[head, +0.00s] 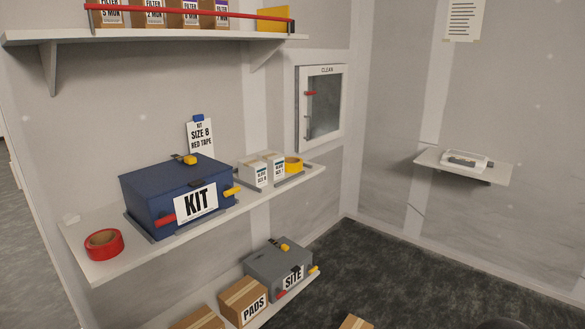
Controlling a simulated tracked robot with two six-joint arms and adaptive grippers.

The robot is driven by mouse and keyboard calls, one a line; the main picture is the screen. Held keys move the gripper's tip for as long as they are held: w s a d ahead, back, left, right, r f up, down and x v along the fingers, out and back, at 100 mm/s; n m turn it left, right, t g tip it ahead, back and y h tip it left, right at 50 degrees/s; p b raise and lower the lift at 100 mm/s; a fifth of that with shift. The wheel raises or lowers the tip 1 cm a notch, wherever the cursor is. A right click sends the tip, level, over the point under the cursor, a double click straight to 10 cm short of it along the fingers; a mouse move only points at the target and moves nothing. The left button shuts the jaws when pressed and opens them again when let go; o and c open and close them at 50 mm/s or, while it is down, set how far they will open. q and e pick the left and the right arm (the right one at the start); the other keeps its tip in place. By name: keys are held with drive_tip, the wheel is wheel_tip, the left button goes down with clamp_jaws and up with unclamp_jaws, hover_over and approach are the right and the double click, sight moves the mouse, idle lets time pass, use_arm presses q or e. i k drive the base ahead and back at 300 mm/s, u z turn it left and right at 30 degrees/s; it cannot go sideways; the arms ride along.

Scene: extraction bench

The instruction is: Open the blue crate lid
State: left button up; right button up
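The blue crate (150,209) labelled KIT stands on the middle shelf at the left. Its lid (160,178) lies flat on top and looks shut. A yellow and black piece (187,160) sits on top of the lid near the back. A red latch or handle (165,221) and a yellow one (232,191) show on the crate's front, either side of the KIT label (196,202). Neither of my grippers shows in the head view.
A red tape roll (104,244) lies left of the crate. White boxes (255,173) and a yellow tape roll (293,164) stand right of it. An upper shelf (150,37) holds several boxes. A grey SITE crate (279,268) is below.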

sight(154, 181)
drive_tip(key=z, duration=0.05)
drive_tip(key=k, duration=0.55)
drive_tip(key=u, duration=0.55)
drive_tip(key=i, duration=1.6)
drive_tip(key=z, duration=0.2)
